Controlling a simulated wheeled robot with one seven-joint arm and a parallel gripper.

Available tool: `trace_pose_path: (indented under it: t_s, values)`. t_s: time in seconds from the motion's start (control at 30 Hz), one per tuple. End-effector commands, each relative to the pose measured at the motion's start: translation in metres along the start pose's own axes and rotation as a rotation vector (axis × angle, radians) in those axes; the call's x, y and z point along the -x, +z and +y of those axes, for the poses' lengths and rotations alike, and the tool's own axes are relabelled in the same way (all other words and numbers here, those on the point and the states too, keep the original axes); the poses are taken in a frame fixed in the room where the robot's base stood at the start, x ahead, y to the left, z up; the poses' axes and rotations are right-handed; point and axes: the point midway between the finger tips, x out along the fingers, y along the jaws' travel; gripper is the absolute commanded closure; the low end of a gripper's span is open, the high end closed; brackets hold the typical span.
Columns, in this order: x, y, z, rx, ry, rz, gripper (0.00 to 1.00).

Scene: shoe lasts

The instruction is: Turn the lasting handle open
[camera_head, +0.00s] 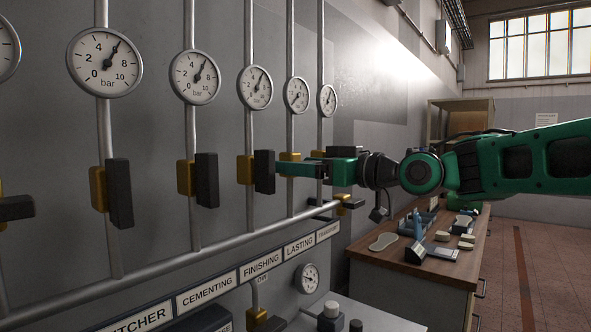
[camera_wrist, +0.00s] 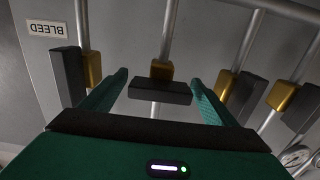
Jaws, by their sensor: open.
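The lasting valve is a yellow-brass body (camera_head: 290,157) on the pipe above the LASTING label (camera_head: 299,246). Its handle is a dark bar, hidden behind my gripper in the head view. In the wrist view the lasting handle (camera_wrist: 160,91) lies crosswise to its pipe, in front of its yellow body (camera_wrist: 160,70). My green gripper (camera_head: 285,169) is at this valve. In the wrist view my gripper (camera_wrist: 160,84) is open, with one finger on each side of the handle and a gap at both ends.
The neighbouring finishing handle (camera_head: 265,171) stands along its pipe, close left of my fingers in the head view. Another handle (camera_wrist: 68,76) stands along its pipe beyond my other finger. A horizontal pipe (camera_head: 180,266) runs below. A workbench (camera_head: 410,268) with tools stands at right.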

Motion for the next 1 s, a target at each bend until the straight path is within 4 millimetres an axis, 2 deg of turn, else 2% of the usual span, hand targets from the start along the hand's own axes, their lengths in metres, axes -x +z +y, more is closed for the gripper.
trace_pose_path:
  t_s: [0.2,0.5,0.53,0.7,1.0]
  values:
    - [-0.017,0.0,0.0,0.0,0.0,-0.001,0.19]
    - [-0.019,0.0,0.0,0.0,0.001,-0.001,0.19]
    - [-0.019,0.0,0.0,0.0,0.001,-0.001,0.21]
    - [-0.019,0.0,0.0,0.0,0.001,-0.001,0.6]
    - [-0.019,0.0,0.001,0.025,0.003,-0.001,0.6]
